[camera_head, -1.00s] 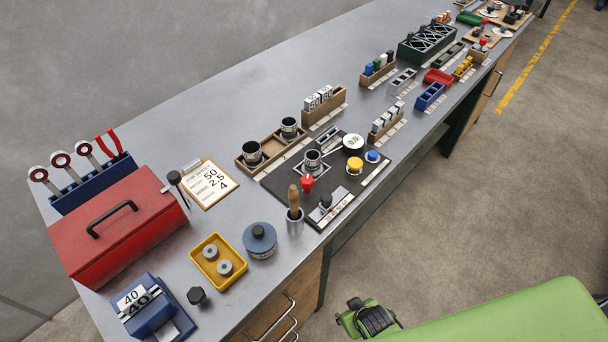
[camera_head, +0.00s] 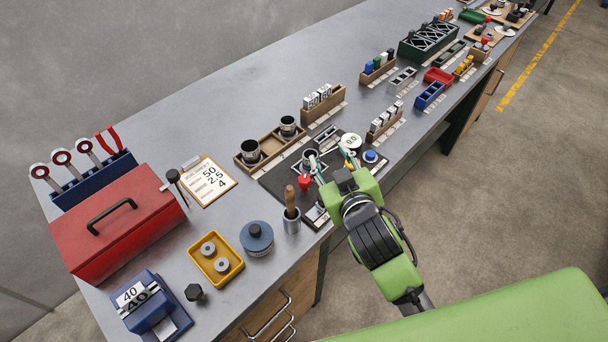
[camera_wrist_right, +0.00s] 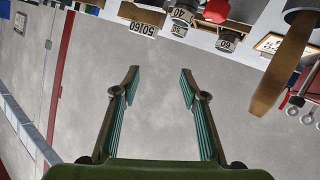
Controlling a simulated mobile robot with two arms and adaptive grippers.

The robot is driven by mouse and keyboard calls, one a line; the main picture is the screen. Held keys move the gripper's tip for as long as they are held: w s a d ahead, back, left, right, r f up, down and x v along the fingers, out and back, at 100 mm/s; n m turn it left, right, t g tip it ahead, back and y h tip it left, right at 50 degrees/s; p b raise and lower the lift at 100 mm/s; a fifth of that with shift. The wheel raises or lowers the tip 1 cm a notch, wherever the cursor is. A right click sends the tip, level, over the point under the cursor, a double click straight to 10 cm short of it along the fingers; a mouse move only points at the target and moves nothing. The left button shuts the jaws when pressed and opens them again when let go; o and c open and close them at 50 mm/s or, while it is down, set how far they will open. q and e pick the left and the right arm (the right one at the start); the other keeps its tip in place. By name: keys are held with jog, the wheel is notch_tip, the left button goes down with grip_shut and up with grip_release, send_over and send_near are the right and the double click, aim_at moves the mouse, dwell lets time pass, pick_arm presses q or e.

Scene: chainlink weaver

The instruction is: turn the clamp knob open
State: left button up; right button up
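A red knob (camera_head: 305,182) stands on the dark mat beside a metal cup (camera_head: 310,158). A black knob by the mat's front edge shows in the earlier head view; my right arm now partly covers that spot. I cannot tell for certain which one is the clamp knob. My right gripper (camera_head: 333,162) hangs over the mat, close to the red knob and the cup, pointing away from the front edge. In the right wrist view its fingers (camera_wrist_right: 160,76) are spread with nothing between them; a red knob (camera_wrist_right: 216,10) shows beyond them. My left gripper is out of view.
A wooden-handled tool (camera_head: 290,200) stands in a metal holder left of my right gripper; its handle (camera_wrist_right: 284,65) looms in the right wrist view. A white round dial (camera_head: 350,141) and a blue button (camera_head: 371,156) lie to the gripper's right. A wooden tray (camera_head: 243,163) sits behind.

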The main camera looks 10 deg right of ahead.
jog(key=w+a+r+n+t+y, duration=0.3)
jog(key=a+r+n+y, duration=0.3)
jog(key=r, duration=0.4)
jog(key=w+a+r+n+t+y, duration=0.2)
jog(key=a+r+n+t+y, duration=0.15)
jog(key=a+r, duration=0.55)
jog(key=s+a+r+n+g+y, duration=0.1)
jog(key=s+a+n+g+y, duration=0.35)
jog(key=a+n+g, duration=0.45)
jog(key=s+a+r+n+g+y, duration=0.1)
jog(key=s+a+n+g+y, duration=0.3)
jog(key=a+n+g+y, duration=0.5)
jog(key=n+g+h, duration=0.3)
jog(key=n+h, duration=0.3)
jog(key=h, duration=1.8)
send_over(304, 178)
notch_tip(304, 178, down, 19)
jog(key=shift+m+y, duration=0.25)
jog(key=shift+y, duration=0.05)
notch_tip(304, 178, down, 12)
jog(key=p, duration=0.4)
jog(key=shift+s+r, duration=0.15)
jog(key=shift+r, duration=0.05)
jog(key=shift+f+p, duration=0.35)
jog(key=shift+f, duration=0.2)
